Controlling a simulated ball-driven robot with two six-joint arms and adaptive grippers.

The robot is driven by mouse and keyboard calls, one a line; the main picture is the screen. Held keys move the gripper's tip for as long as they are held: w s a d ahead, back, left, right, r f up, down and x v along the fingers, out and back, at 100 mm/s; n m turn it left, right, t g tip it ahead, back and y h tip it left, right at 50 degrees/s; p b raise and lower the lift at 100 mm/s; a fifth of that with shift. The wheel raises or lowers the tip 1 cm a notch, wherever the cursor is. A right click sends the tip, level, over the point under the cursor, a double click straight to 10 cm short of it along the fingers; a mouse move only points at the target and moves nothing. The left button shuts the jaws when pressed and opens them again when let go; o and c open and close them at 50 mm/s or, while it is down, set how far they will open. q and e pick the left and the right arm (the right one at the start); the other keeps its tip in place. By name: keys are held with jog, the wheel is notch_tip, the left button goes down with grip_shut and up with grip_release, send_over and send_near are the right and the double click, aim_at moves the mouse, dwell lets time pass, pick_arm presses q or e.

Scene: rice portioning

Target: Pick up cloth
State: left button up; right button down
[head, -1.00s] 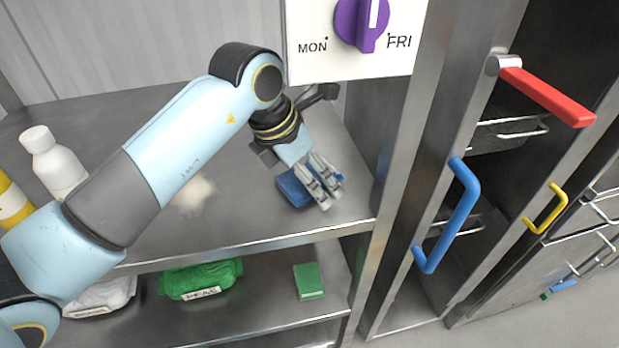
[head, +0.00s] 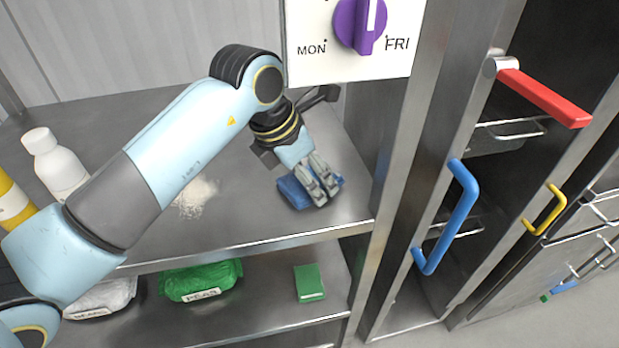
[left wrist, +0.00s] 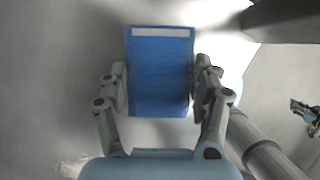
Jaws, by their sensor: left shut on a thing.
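The blue cloth (head: 294,192) lies on the steel upper shelf near its right end, partly covered by my left gripper in the head view. My left gripper (head: 323,187) points down at it. In the left wrist view the cloth (left wrist: 160,75) is a flat blue rectangle with a white strip along its far edge. The two fingers of my left gripper (left wrist: 160,93) are on either side of it, shut on its sides. I cannot tell whether the cloth is clear of the shelf.
A pile of white grains (head: 195,197) lies on the shelf left of the cloth. A white bottle (head: 56,165) and a yellow one (head: 12,205) stand at the left. A green bag (head: 200,280) and a green block (head: 309,282) lie on the lower shelf. A blue handle (head: 462,215) is at the right.

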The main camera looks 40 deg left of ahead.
pick_arm(q)
jog(key=shift+a+r, duration=0.25)
jog(key=shift+r, duration=0.05)
notch_tip(320, 180, up, 10)
jog(key=shift+f+b, duration=0.2)
jog(key=shift+b, duration=0.2)
jog(key=o, duration=0.6)
jog(key=shift+d, duration=0.1)
jog(key=c, duration=0.4)
jog(key=shift+c, duration=0.3)
